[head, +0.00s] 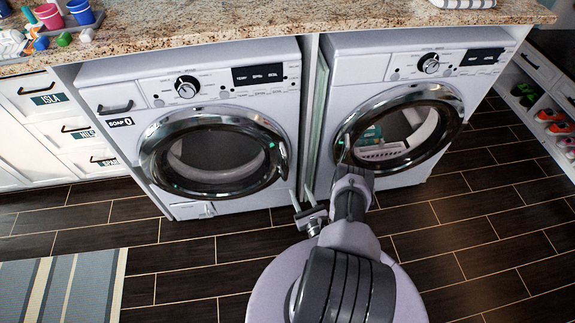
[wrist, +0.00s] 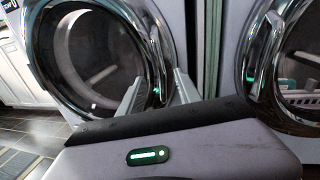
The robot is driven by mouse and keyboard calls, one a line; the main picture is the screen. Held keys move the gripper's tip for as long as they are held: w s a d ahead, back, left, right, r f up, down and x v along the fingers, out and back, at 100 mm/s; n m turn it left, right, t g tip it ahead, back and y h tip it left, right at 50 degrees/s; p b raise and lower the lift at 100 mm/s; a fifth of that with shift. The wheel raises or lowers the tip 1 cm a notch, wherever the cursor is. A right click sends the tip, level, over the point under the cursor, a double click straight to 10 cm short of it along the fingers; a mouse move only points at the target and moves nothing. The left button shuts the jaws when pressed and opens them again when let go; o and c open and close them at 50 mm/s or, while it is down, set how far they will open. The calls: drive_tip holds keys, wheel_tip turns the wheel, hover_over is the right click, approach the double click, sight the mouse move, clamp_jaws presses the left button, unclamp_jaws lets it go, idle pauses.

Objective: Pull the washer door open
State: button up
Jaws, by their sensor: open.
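The left front-loading machine, with a SOAP label on its drawer, looks like the washer (head: 118,100). Its round glass door (head: 212,158) with a chrome rim appears closed. My gripper (head: 299,191) is open and empty, low in front of the gap between the two machines, below and right of the handle. In the wrist view, the two fingers (wrist: 160,77) point toward the right part of the door rim (wrist: 40,62), with the handle area between them in the picture. I cannot tell whether they touch it.
A second machine with a round door (head: 398,128) stands to the right, with a white basket (head: 385,152) visible through its door. A granite counter (head: 250,32) runs above. White drawers (head: 55,125) are at left. A striped rug (head: 60,295) lies on the open tiled floor.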

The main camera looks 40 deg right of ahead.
sight(287, 167)
drive_tip(key=b+x, duration=0.6)
drive_tip(key=x, duration=0.7)
drive_tip(key=shift+w+a+f, duration=0.1)
drive_tip(key=shift+w+f, duration=0.05)
drive_tip(key=shift+w, duration=0.05)
drive_tip(key=shift+w+d, duration=0.25)
drive_tip(key=shift+w, duration=0.35)
drive_tip(key=shift+r, duration=0.2)
clamp_jaws()
